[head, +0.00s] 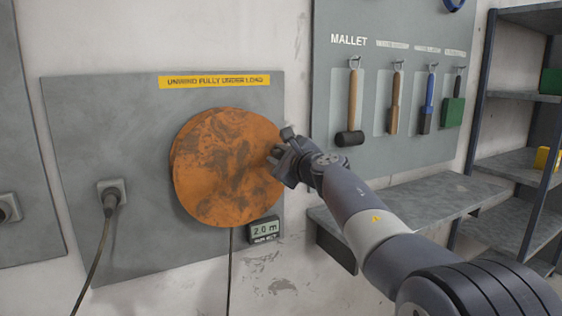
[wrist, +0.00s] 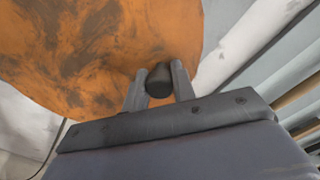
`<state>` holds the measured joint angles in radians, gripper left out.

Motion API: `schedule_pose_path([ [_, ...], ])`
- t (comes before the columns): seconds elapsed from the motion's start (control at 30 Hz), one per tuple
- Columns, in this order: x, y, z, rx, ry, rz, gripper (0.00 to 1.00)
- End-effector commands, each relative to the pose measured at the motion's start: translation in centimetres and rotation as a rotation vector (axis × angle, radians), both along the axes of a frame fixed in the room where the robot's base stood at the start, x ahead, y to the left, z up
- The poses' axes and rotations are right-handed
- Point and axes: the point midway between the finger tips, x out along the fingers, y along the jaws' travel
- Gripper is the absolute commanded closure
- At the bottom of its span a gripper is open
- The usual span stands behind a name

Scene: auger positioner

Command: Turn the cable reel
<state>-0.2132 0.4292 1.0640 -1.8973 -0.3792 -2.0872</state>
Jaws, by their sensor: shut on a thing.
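The cable reel (head: 222,168) is a round orange disc with dark worn patches, mounted on a grey wall panel. It also fills the upper left of the wrist view (wrist: 90,60). A dark knob (wrist: 158,82) stands out near the reel's edge, between my fingers. My gripper (head: 280,157) is at the right side of the reel, shut on this knob; in the wrist view the two fingers (wrist: 158,88) sit on either side of it. A cable (head: 231,270) hangs straight down from below the reel. A small display (head: 264,230) at the reel's lower right reads 2.0 m.
A yellow label (head: 214,81) is above the reel. A plug with a cable (head: 110,197) is on the panel at left. At right, a tool board holds a mallet (head: 352,105) and other tools above a grey shelf (head: 420,195). A rack (head: 520,160) stands at far right.

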Motion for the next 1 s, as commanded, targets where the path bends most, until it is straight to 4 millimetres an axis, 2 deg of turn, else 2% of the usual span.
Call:
schedule_pose_path([
  [0.1, -0.3, 0.5, 1.5, -0.092, -0.06, 0.0, 1.0],
  [0.5, -1.6, 2.6, 4.5, -0.41, -0.256, 0.001, 1.0],
  [1.0, -3.0, 4.9, 6.0, -0.673, -0.416, -0.001, 1.0],
])
